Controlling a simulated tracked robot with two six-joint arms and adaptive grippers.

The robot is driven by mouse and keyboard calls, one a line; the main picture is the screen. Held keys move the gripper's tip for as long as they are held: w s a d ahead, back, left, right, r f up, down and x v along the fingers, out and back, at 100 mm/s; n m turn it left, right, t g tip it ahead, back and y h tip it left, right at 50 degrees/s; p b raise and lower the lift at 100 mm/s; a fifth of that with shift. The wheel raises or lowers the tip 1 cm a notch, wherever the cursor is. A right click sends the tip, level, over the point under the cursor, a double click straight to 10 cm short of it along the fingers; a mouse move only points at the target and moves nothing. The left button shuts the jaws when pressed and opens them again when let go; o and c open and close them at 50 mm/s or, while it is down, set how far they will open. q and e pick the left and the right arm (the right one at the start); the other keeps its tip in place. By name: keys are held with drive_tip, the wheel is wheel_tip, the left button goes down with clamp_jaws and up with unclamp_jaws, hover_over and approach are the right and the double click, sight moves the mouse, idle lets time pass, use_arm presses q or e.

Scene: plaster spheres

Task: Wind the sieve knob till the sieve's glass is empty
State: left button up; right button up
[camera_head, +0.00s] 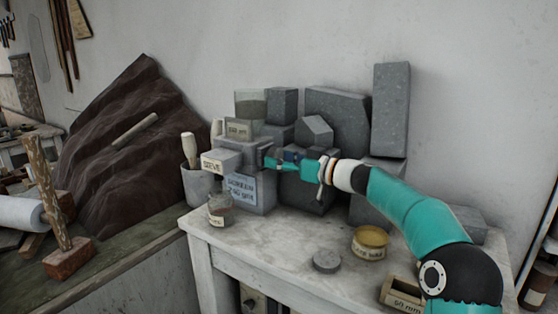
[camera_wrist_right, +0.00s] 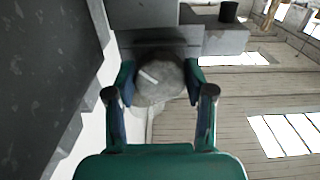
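The sieve (camera_head: 232,147) is a grey boxy device on the bench, with a small "SIEVE" sign at its front left. Its glass (camera_head: 250,104) stands on top, a see-through box with a dull grey-green tint; how much is inside is hard to tell. The sieve knob (camera_wrist_right: 160,84) is a round grey disc with a white mark, tilted in the right wrist view. My right gripper (camera_wrist_right: 160,88) has a finger on each side of the knob, seemingly touching it. In the head view my right gripper (camera_head: 272,162) reaches the sieve's right side and hides the knob. My left gripper is out of view.
Grey stone blocks (camera_head: 338,117) stand close behind and beside my right gripper. A labelled jar (camera_head: 220,211), a grey disc (camera_head: 326,262), a yellow-topped tin (camera_head: 370,241) and a small wooden box (camera_head: 402,294) are on the bench (camera_head: 275,250). A cup with a tool (camera_head: 197,183) stands left of the sieve.

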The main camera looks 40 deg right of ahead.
drive_tip(key=shift+a, duration=0.1)
drive_tip(key=c, duration=0.4)
drive_tip(key=shift+o, duration=0.2)
drive_tip(key=m+b, duration=0.2)
drive_tip(key=m, duration=1.2)
drive_tip(key=shift+s+r, duration=0.1)
drive_tip(key=shift+r, duration=0.05)
drive_tip(key=m, duration=0.3)
drive_tip(key=shift+m+p, duration=0.4)
drive_tip(key=m+p, duration=0.2)
drive_tip(key=m, duration=0.3)
drive_tip(key=shift+m+p, duration=0.45)
drive_tip(key=shift+m, duration=0.55)
